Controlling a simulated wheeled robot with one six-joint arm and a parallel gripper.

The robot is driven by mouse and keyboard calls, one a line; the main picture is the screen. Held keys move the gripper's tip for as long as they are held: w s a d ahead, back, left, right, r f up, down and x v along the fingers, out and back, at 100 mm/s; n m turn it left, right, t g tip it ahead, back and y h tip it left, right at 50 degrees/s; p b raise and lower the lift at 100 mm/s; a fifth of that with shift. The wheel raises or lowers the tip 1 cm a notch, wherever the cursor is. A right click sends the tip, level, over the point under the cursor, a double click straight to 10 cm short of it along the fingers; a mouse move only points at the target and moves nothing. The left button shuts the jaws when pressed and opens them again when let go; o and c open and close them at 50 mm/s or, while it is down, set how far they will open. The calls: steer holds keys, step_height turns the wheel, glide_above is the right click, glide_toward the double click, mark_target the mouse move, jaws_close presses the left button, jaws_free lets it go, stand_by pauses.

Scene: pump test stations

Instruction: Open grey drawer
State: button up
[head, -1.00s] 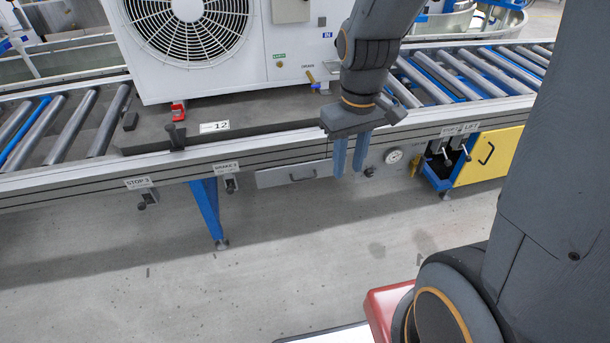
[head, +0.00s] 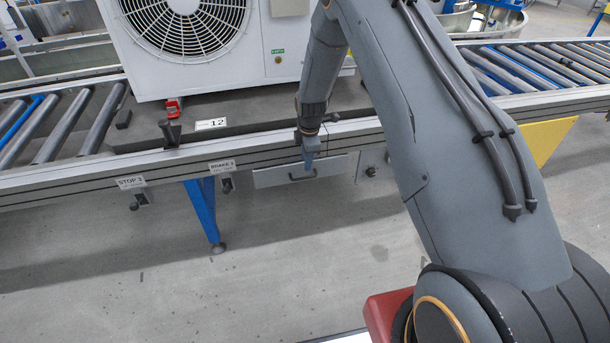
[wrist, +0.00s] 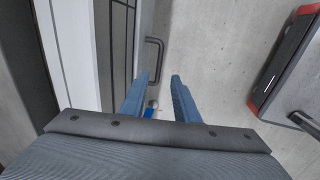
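The grey drawer (head: 271,177) sits under the front rail of the conveyor and looks closed. Its dark bar handle (head: 303,178) is on the front face. My gripper (head: 308,165) hangs just in front of the drawer, at the handle's upper right. In the wrist view my gripper (wrist: 154,78) is open, with two blue fingers apart and nothing between them. The handle (wrist: 160,58) shows just beyond the fingertips, roughly between them in the picture. I cannot tell whether a finger touches it.
The brake lever (head: 227,183) and stop lever (head: 141,198) hang left of the drawer. A blue leg (head: 205,213) stands below. A small knob panel (head: 371,172) is to the right. The yellow panel (head: 548,138) is partly hidden by my arm. The floor in front is clear.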

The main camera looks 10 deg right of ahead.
mark_target(305, 178)
steer(key=shift+w+f, duration=0.3)
steer(key=shift+f, duration=1.1)
steer(key=shift+w+f, duration=0.3)
steer(key=shift+f, duration=1.05)
steer(key=shift+w+f, duration=0.3)
steer(key=shift+f, duration=1.1)
jaws_close()
